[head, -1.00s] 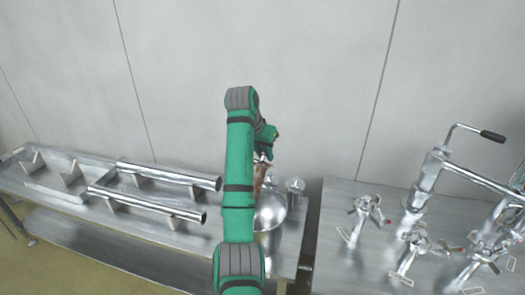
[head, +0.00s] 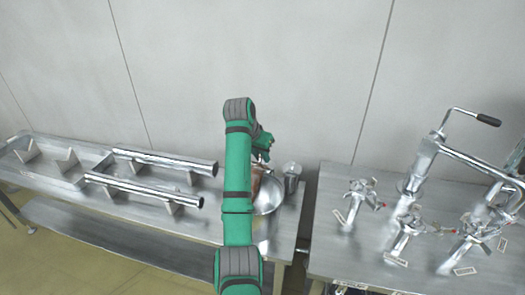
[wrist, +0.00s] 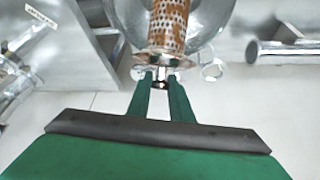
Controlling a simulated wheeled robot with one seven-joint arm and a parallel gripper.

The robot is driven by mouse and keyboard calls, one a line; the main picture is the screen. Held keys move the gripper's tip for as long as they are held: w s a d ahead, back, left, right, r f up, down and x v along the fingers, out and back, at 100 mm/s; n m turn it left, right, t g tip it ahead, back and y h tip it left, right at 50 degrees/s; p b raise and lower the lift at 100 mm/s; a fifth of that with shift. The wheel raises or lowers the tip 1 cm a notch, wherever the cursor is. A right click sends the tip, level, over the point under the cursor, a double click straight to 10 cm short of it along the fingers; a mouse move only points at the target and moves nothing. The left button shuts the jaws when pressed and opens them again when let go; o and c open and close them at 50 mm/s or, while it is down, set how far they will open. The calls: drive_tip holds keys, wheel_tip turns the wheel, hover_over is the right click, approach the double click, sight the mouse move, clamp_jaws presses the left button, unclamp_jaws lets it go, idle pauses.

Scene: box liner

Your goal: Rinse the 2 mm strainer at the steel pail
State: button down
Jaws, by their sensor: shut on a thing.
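The strainer (wrist: 168,22) is a perforated metal tube with orange-brown residue on it and a flange at its near end. My gripper (wrist: 160,80) is shut on its near end, with a small dark part between the fingertips. In the head view the strainer (head: 257,178) is mostly hidden behind my green arm. The steel pail (head: 269,195) is a round shiny vessel on the left bench, partly covered by my arm. In the wrist view its curved metal (wrist: 215,18) shows behind the strainer. I cannot tell whether the strainer touches the pail, and no size mark is readable.
A small steel cup (head: 292,172) stands right of the pail. Two steel tubes (head: 150,192) rest on supports on the left bench (head: 120,215). The right bench (head: 335,200) holds several valve-like fittings (head: 405,235) with tags and a cranked pipe assembly (head: 425,165). A gap separates the benches.

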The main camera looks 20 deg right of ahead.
wheel_tip(320, 180, down, 2)
drive_tip(key=shift+a+f, duration=0.1)
drive_tip(key=shift+f, duration=6.25)
